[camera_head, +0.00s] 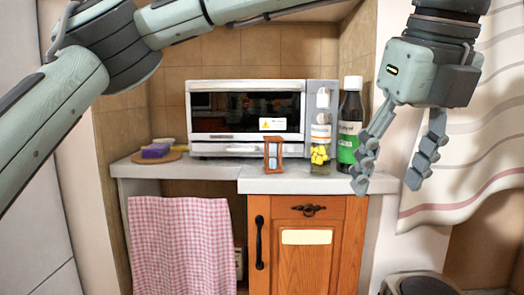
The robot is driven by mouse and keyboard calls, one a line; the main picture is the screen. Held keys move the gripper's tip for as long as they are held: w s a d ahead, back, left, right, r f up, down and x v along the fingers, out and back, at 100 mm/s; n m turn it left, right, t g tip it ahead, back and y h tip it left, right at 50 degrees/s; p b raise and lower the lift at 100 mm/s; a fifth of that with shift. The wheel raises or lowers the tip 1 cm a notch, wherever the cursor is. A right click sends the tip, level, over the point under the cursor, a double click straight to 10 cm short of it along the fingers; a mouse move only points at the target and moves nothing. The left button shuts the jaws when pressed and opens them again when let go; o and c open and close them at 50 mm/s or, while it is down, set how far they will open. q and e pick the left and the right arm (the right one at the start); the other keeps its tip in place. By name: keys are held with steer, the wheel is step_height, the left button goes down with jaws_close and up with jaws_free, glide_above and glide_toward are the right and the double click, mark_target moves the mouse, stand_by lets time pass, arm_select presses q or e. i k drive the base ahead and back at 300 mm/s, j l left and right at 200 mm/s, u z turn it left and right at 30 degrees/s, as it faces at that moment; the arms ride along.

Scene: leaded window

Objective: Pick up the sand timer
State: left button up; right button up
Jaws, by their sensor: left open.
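The sand timer (273,154) stands upright near the front edge of the counter, in front of the microwave. It has a brown frame and a pale glass body. My left gripper (388,183) hangs at the right of the head view, fingers pointing down and spread apart. It is open with nothing between its fingers. In the picture it is to the right of the sand timer, past the bottles, and clear of the timer. My right gripper is not in view.
A jar with yellow contents (320,145) and a dark green bottle (349,125) stand right of the timer. A microwave (213,143) is behind it. A purple sponge (156,151) lies at left. The counter (215,171) left of the timer is clear.

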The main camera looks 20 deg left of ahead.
mark_target(271, 166)
steer(key=i+j, duration=0.85)
steer(key=j, duration=0.3)
